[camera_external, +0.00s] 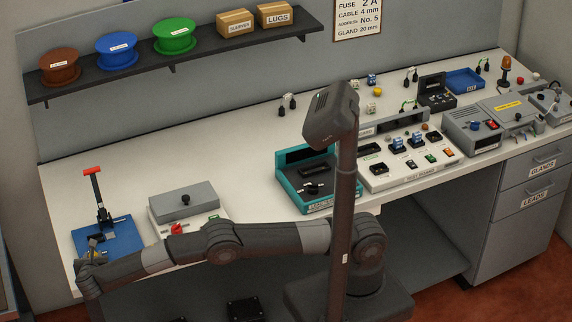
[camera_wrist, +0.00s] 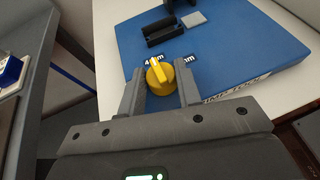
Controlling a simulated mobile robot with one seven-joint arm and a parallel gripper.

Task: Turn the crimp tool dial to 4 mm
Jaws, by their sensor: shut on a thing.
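The crimp tool has a blue base (camera_external: 122,238) at the left end of the bench, with a red-topped lever (camera_external: 92,171) standing up. In the wrist view the blue base (camera_wrist: 240,65) carries a yellow dial (camera_wrist: 160,80) with a raised pointer ridge. The ridge points away from me and slightly left, toward a white label whose readable part looks like "4 mm"; it partly covers that label. A second "mm" label lies to its right, its number hidden. My gripper (camera_wrist: 161,82) is shut on the dial, one finger on each side. In the external view my forearm reaches to the blue base.
A grey box with a black knob (camera_external: 185,200) stands right of the crimp tool, with a red part in front. A teal-framed device (camera_external: 305,190) stands further right. A black block (camera_wrist: 162,32) sits on the blue base beyond the dial. White bench lies around the base.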

